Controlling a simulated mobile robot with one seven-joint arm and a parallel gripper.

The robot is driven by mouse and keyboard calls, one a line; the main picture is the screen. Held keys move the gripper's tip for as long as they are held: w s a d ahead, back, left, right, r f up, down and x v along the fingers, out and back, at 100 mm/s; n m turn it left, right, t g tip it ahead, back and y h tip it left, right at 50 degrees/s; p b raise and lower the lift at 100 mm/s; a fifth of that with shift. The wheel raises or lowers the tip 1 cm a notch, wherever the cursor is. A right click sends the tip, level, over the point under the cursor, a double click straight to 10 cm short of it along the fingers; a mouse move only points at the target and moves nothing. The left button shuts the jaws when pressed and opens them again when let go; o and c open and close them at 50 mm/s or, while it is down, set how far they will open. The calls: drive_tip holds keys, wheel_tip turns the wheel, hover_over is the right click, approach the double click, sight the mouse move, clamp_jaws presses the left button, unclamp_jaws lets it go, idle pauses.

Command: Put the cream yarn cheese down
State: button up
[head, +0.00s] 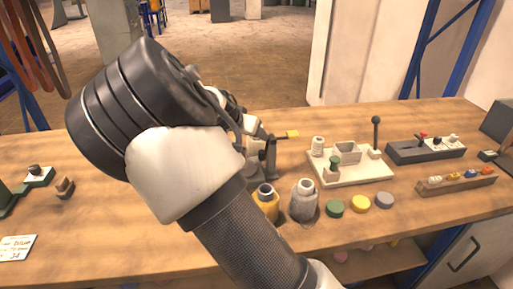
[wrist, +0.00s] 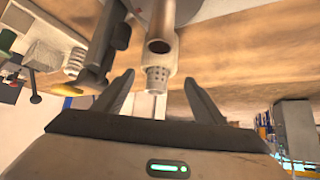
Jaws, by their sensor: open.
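My gripper (wrist: 160,98) is open in the wrist view, its two dark fingers spread apart with nothing clamped between them. Just beyond the fingertips is a pale cylinder with a perforated tube end (wrist: 157,78), which looks like the cream yarn cheese; no finger visibly touches it. In the head view my arm covers this spot, so I cannot tell there how the cheese stands; only part of my gripper (head: 268,155) shows past the wrist. A yellow bottle-shaped package (head: 265,203) and a grey one (head: 304,201) stand upright beside it on the bench.
A white fixture (head: 375,172) with a ribbed post and black-knobbed lever stands to the right. Green (head: 335,208), yellow (head: 358,202) and grey (head: 384,200) discs lie in front. A dark block (head: 405,153) and a wooden rack (head: 455,186) are farther right. The left-front bench (head: 110,225) is mostly clear.

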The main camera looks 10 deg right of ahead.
sight(257, 146)
drive_tip(key=shift+b+x, duration=0.3)
drive_tip(key=shift+x, duration=2.5)
drive_tip(key=shift+s, duration=0.2)
drive_tip(key=shift+c, duration=0.2)
drive_tip(key=c, duration=1)
